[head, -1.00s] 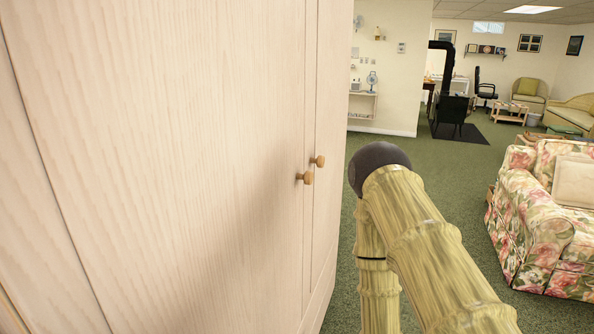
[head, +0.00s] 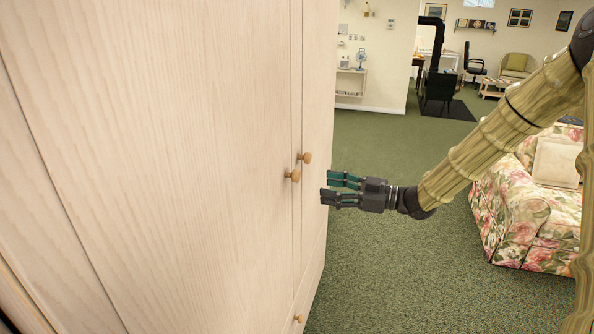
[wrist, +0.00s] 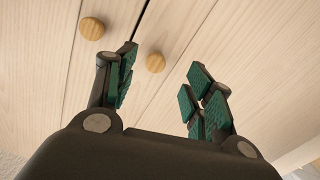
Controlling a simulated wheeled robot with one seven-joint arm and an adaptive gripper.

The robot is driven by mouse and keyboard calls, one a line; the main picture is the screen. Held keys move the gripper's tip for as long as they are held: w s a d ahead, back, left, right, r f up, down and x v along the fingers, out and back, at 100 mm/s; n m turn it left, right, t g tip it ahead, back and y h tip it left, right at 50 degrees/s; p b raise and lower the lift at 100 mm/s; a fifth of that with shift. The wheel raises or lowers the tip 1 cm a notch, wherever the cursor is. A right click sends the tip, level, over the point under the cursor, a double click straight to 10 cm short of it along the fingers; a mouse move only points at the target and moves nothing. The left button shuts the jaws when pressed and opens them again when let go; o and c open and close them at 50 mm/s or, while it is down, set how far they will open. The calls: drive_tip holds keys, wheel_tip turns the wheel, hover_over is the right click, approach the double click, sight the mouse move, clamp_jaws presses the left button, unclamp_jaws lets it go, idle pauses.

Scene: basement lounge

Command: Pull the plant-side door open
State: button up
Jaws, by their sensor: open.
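A pale wood cabinet has two doors meeting at a vertical seam. The wide near door (head: 170,150) and the narrow-looking far door (head: 318,110) both look shut. Each has a round wooden knob, the near one (head: 293,175) and the far one (head: 306,157). No plant is in view, so I cannot tell which door is the plant-side one. My gripper (head: 326,188) is open and empty, just right of the knobs, pointing at the cabinet. In the wrist view, one knob (wrist: 155,62) appears between the open fingers (wrist: 160,75), ahead of them; the other knob (wrist: 92,28) lies outside the left finger.
Another small knob (head: 298,319) sits low on the cabinet. A floral sofa (head: 530,215) stands to the right behind my arm. Green carpet (head: 385,260) is clear between cabinet and sofa. A black stove (head: 438,88) and a wall shelf stand far back.

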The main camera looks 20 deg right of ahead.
sight(299, 176)
drive_tip(key=shift+n+y, duration=0.3)
drive_tip(key=shift+n, duration=0.1)
drive_tip(key=p+x, duration=0.1)
drive_tip(key=x, duration=0.2)
drive_tip(key=r+p+x, duration=0.1)
drive_tip(key=x, duration=0.2)
drive_tip(key=p+x, duration=0.1)
drive_tip(key=x, duration=0.3)
drive_tip(key=shift+a+r+p, duration=0.1)
drive_tip(key=shift+r+p, duration=0.25)
clamp_jaws()
